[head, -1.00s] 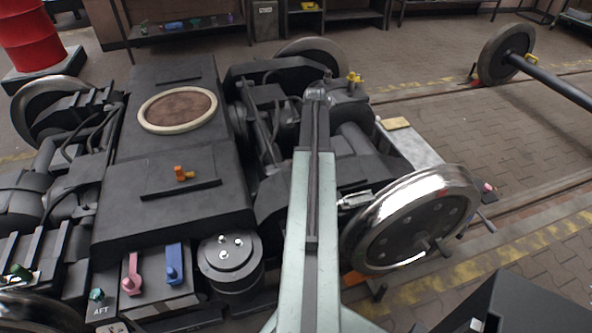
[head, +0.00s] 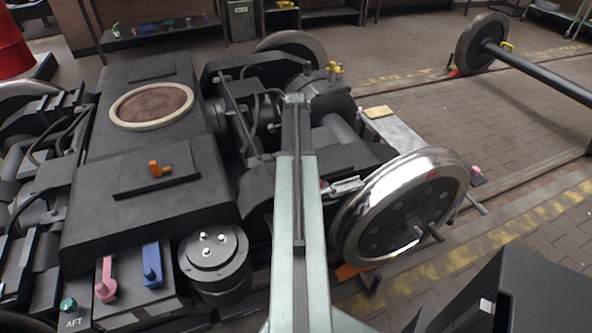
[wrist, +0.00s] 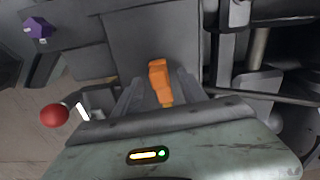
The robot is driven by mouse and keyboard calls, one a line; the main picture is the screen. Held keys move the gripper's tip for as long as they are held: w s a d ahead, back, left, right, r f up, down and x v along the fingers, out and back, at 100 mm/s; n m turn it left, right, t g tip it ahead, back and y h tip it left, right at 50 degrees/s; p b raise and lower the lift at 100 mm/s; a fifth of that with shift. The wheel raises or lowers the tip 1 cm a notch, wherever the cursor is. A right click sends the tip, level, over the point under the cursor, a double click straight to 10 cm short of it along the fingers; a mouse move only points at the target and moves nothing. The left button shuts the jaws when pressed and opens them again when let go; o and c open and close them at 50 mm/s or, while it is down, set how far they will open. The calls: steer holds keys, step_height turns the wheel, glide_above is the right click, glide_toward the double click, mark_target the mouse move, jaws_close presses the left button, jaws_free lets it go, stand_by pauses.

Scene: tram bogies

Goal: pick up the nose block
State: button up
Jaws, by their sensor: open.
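In the wrist view an orange block (wrist: 160,78) with a narrower, yellowish lower end stands out against a dark grey surface. I take it for the nose block, but no label confirms this. My gripper (wrist: 159,88) is open, with one dark finger on each side of the block. Whether either finger touches it I cannot tell. In the head view my arm reaches out over the bogie (head: 145,215), and my gripper cannot be made out at its far end. A small orange piece (head: 158,168) sits on the bogie's top plate, left of my arm.
The wrist view shows a purple knob (wrist: 38,28) at upper left and a red ball (wrist: 55,115) at left. Open paving (head: 480,130) lies to the right.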

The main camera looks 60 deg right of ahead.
steer(key=shift+r, duration=0.1)
jaws_close()
step_height(320, 180, up, 10)
steer(key=p, duration=1)
steer(key=shift+r, duration=0.15)
